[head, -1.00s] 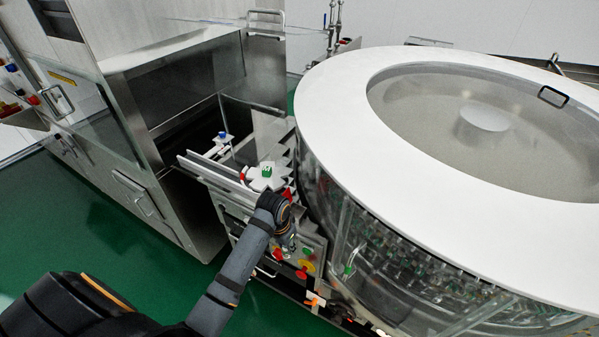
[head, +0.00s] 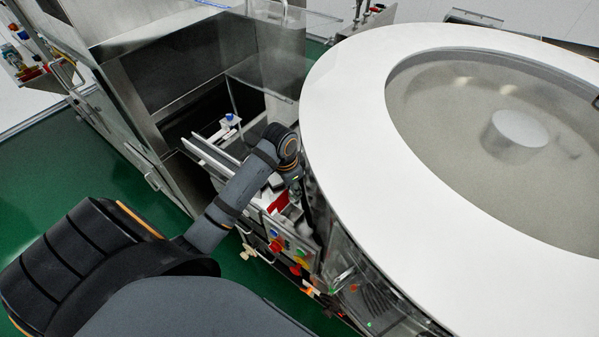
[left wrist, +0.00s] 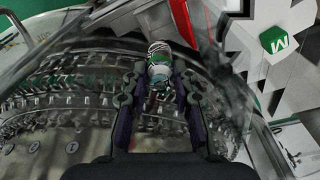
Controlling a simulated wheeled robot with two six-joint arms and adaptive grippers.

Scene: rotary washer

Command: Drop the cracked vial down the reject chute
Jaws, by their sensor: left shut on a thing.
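My left gripper (left wrist: 156,82) is shut on a small vial (left wrist: 159,54) with a pale, shiny end, held between the two dark fingers in the left wrist view. Whether it is cracked is too small to tell. In the head view the left gripper (head: 297,188) is at the gap between the round washer (head: 345,120) and the steel cabinet, and the vial cannot be made out there. A red part (head: 280,201) sits just below and left of the gripper; I cannot tell whether it is the reject chute. My right gripper is not in view.
Rows of metal pockets (left wrist: 70,85) lie beneath the vial in the left wrist view. A green block marked M (left wrist: 274,39) is at upper right. A panel of coloured buttons (head: 287,245) is on the machine's front. Green floor (head: 60,190) is open at left.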

